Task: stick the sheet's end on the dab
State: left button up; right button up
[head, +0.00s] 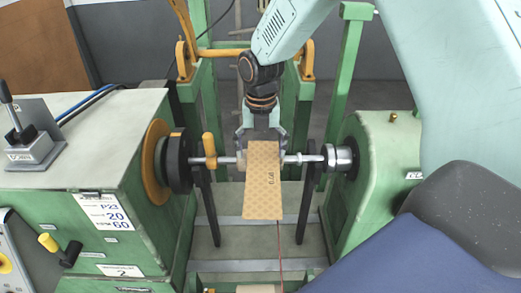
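The sheet (262,190) is tan with a small dotted pattern and a dark printed mark. It hangs from the thin shaft between the two machine heads, its lower end wider in view. My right gripper (262,148) points down at the sheet's top edge, behind the sheet, with its fingers spread to either side. The sheet hides part of the space between the fingers, and I cannot tell whether they touch it. No dab shows. My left gripper is not in view.
The shaft (302,158) runs between the green machine on the left (150,215) and the one on the right (375,165). An orange-yellow handle (209,146) stands up on the shaft. Green posts (350,60) rise behind. A thin red line hangs below the sheet.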

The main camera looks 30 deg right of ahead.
jog(key=shift+o, duration=1)
jog(key=shift+r, duration=0.1)
jog(key=shift+a, duration=0.1)
jog(key=shift+w+a, duration=0.1)
notch_tip(320, 180, up, 8)
jog(key=shift+f, duration=0.25)
